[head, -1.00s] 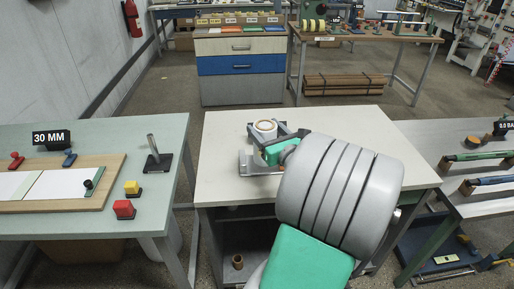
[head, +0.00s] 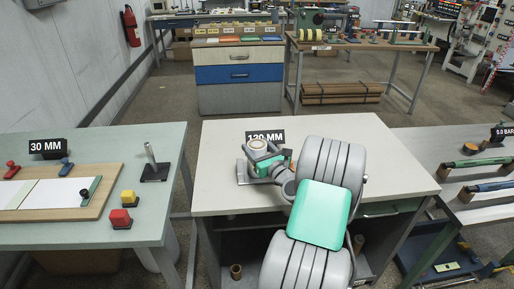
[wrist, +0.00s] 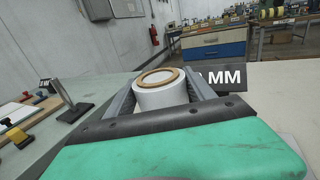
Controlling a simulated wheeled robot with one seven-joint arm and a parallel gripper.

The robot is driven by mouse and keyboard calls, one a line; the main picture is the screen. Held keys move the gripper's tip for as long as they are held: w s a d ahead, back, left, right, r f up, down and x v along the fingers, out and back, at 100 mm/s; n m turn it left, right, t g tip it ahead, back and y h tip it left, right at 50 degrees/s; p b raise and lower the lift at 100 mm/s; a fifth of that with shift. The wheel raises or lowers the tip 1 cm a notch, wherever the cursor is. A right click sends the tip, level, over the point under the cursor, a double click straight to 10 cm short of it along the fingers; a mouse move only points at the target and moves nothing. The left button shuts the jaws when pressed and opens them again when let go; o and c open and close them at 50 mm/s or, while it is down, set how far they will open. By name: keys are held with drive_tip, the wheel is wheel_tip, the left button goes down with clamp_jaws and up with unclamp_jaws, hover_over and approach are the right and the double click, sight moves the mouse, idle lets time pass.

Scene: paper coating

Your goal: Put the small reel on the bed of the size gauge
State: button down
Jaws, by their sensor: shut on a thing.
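The small reel (head: 257,146) is white with a brown core ring, and stands upright on the middle table. In the wrist view the reel (wrist: 162,98) sits between the two fingers of my gripper (wrist: 162,86). In the head view my gripper (head: 262,160) is shut around it. The size gauge's grey metal part (head: 243,174) shows at the left of the gripper, and its black display (head: 265,136) reads 130 MM behind. The gripper hides most of the gauge bed, so I cannot tell whether the reel touches it.
The left table (head: 158,210) holds a 30 MM display (head: 48,147), a post on a dark base (head: 154,164), and yellow (head: 128,196) and red (head: 120,218) blocks. The middle table top (head: 222,140) is clear at left and right. The right bench carries rollers (head: 485,162).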

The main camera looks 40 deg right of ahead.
drive_tip(key=shift+f, duration=0.15)
drive_tip(key=shift+c, duration=1.6)
unclamp_jaws()
